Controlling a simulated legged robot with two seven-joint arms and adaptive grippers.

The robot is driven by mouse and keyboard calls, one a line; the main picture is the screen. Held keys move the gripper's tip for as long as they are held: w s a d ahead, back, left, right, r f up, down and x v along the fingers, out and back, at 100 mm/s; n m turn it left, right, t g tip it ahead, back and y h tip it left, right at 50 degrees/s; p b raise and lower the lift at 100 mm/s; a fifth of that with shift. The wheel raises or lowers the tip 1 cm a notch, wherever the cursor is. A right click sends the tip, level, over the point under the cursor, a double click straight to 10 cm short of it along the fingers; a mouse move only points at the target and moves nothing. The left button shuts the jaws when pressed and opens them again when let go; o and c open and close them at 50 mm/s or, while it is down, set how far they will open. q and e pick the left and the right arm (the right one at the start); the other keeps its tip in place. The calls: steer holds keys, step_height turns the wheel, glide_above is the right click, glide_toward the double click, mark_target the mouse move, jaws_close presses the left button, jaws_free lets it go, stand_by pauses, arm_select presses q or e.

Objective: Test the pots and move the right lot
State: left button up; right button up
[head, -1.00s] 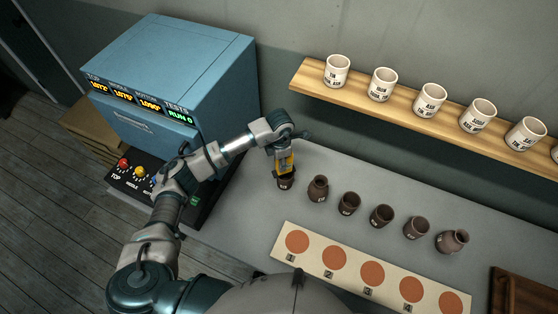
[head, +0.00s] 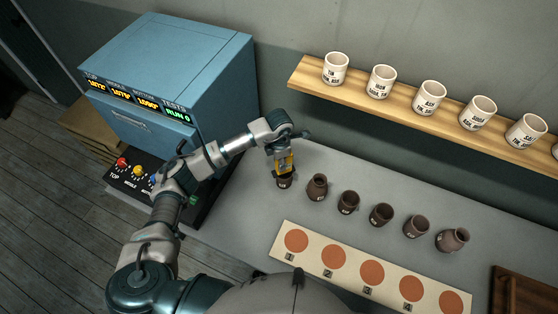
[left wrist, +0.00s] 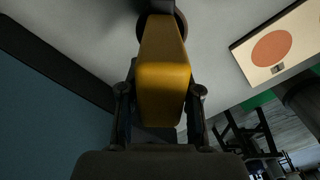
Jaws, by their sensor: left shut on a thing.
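My left gripper (head: 284,152) is shut on a yellow tool (head: 286,164) and holds it upright over the leftmost dark brown pot (head: 284,183). The tool's lower end meets or overlaps that pot's mouth; I cannot tell if they touch. In the left wrist view the yellow tool (left wrist: 163,90) lies between the fingers, and a dark round rim shows partly behind its far end. The other brown pots, such as the second (head: 317,187), the middle one (head: 381,214) and the rightmost (head: 452,240), stand in a row on the grey table. My right gripper is not in view.
A pale board (head: 314,260) with numbered orange circles lies empty before the pots. A wooden shelf (head: 405,107) holds several labelled white cups (head: 382,82). A blue kiln (head: 190,70) with displays and coloured buttons (head: 138,172) stands left. A brown wooden tray (head: 525,292) sits at lower right.

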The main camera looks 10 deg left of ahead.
arm_select(q)
steer(key=shift+d, duration=0.25)
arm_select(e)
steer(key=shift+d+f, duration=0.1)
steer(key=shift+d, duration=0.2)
arm_select(q)
steer(key=shift+a, duration=0.25)
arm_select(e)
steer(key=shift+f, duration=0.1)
arm_select(q)
steer(key=shift+d+f, duration=0.1)
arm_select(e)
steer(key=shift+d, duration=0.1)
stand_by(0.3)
arm_select(q)
steer(key=shift+r+p, duration=1.6)
steer(key=shift+r, duration=2)
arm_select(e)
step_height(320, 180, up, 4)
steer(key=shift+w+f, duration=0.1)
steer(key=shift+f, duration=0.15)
arm_select(q)
steer(key=shift+f, duration=0.1)
